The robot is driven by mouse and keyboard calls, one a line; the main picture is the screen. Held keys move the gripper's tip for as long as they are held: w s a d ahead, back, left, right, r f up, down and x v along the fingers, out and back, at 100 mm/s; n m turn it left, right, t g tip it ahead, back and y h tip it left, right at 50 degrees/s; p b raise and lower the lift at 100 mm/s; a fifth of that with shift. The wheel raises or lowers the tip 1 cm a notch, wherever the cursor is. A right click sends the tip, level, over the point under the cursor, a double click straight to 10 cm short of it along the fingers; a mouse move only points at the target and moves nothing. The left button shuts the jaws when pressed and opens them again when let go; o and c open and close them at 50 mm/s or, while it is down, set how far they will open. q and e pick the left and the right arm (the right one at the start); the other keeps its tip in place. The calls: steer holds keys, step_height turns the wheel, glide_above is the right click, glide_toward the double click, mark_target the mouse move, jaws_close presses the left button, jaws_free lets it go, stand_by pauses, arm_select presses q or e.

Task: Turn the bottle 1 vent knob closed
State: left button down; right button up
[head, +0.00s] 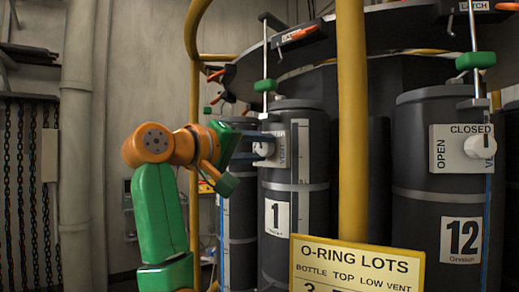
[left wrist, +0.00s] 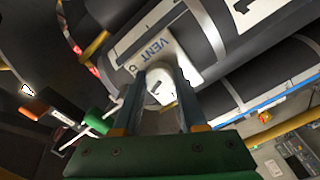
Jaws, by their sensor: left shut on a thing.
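Bottle 1 (head: 292,190) is a tall dark cylinder with a white number label (head: 277,218), standing upright left of the yellow post. Its white vent knob (head: 264,149) sits on a pale plate marked VENT near the bottle's top. My left gripper (head: 260,143) reaches in from the left and is shut on the knob. In the left wrist view, the knob (left wrist: 161,87) lies between the two fingers, in front of the VENT plate (left wrist: 150,47). The fingers and viewing angle hide part of the knob and plate, so I cannot read its setting. My right gripper is out of view.
A yellow post (head: 352,120) stands just right of bottle 1. A yellow O-RING LOTS sign (head: 355,266) is low in front. Bottle 12 (head: 440,205), with its own vent knob (head: 480,147), stands at the right. Rods with green blocks (head: 265,86) hang above the bottles.

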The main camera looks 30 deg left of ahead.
arm_select(q)
steer(key=shift+f+m, duration=0.25)
steer(key=shift+m, duration=1.65)
steer(key=shift+c, duration=2.2)
jaws_free()
steer(key=shift+r, duration=0.15)
steer(key=shift+s, duration=0.1)
steer(key=s+a+b, duration=0.1)
steer(key=s+b, duration=0.2)
steer(key=s, duration=0.4)
